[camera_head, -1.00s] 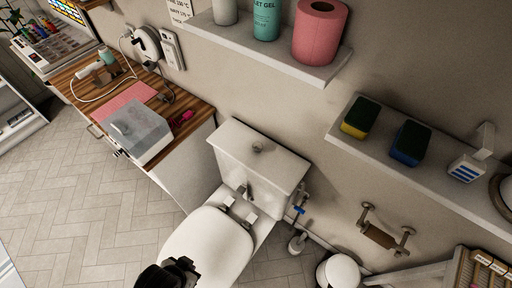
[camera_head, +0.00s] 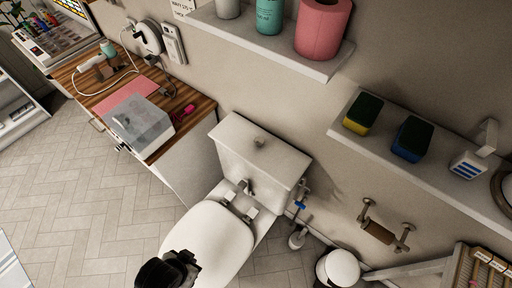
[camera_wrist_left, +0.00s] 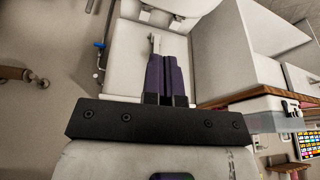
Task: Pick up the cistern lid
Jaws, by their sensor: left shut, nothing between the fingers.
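The white cistern lid (camera_head: 275,154) lies flat on top of the cistern, against the wall behind the toilet. A small round knob (camera_head: 259,142) stands on the lid. My left gripper (camera_head: 190,263) is over the front of the closed toilet seat at the bottom of the head view, well apart from the lid. In the left wrist view its dark fingers (camera_wrist_left: 166,78) are together with nothing between them, in front of the white cistern front and its flush lever (camera_wrist_left: 153,42). The lid cannot be made out clearly there. My right gripper is not in view.
A shelf with a pink roll (camera_head: 322,27) is above the cistern. A shelf with sponges (camera_head: 411,138) is on the right. A wooden counter with a grey translucent box (camera_head: 138,124) stands to the left. A paper holder (camera_head: 382,232) and a bin (camera_head: 338,268) are at right.

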